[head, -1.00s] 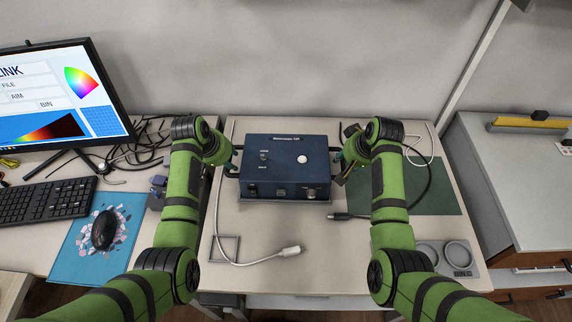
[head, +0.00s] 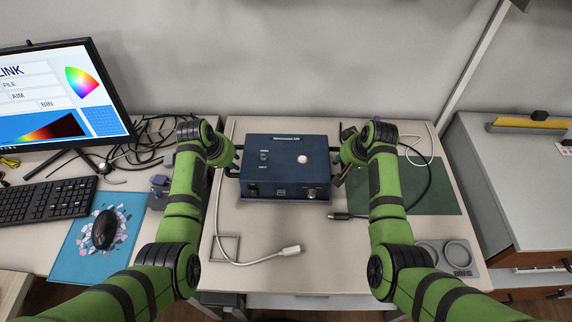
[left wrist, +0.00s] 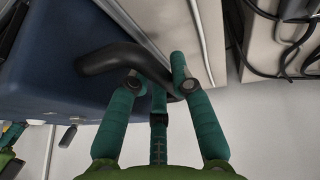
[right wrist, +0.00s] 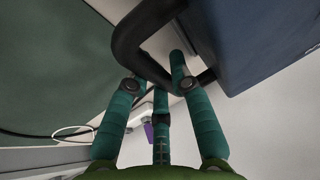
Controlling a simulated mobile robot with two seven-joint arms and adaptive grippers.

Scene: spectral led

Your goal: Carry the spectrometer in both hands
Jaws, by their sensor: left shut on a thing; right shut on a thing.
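The spectrometer is a dark blue box (head: 285,170) with a white round knob on top and black side handles. It is at the middle of the table in the head view. My left gripper (head: 230,170) is shut on its left handle, and the left wrist view shows the fingers around this black handle (left wrist: 115,56). My right gripper (head: 343,168) is shut on its right handle, and the right wrist view shows the fingers around this black handle (right wrist: 130,40). The box looks level. I cannot tell clearly how far its base is from the table.
A white cable (head: 245,263) lies in front of the box, near a square outline. A dark green mat (head: 430,190) with a black cable lies right. A grey tray with round recesses (head: 450,257) is at the front right. A monitor (head: 60,100), keyboard (head: 45,200) and mouse (head: 104,230) stand left.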

